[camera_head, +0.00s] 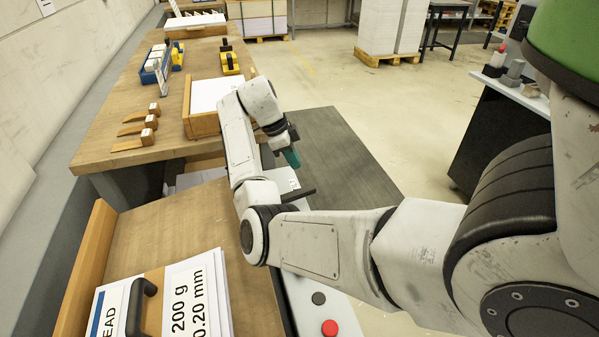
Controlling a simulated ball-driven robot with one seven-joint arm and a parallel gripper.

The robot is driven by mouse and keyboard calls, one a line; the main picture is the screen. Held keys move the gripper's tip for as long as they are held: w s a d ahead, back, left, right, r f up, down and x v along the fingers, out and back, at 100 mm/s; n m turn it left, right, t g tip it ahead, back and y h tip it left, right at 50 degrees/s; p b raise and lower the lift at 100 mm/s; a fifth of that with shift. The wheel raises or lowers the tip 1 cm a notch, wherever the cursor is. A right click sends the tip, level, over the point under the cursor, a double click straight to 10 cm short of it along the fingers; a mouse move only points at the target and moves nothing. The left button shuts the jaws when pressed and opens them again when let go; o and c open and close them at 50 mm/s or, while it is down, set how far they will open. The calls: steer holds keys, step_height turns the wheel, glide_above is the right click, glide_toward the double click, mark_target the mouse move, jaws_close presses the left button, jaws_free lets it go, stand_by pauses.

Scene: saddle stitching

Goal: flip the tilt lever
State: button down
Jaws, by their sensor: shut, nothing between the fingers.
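A black lever-like bar (300,194) sticks out to the right from behind my forearm, above a pale machine surface; its base is hidden by my arm. I cannot tell for sure that it is the tilt lever. My gripper (292,158) has teal fingertips and points down and to the right, beyond the bar in the picture and apart from it. It is shut and empty, above the dark floor mat.
A wooden bench (110,138) at the left carries wooden-handled tools, a blue rack (157,62) and a paper tray (187,112). Labelled sheets (198,297) lie in front. A red button (329,327) is near the bottom edge. The dark mat (345,165) is clear.

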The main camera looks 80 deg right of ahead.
steer(key=v, duration=0.4)
steer(key=shift+r, duration=0.1)
stand_by(0.6)
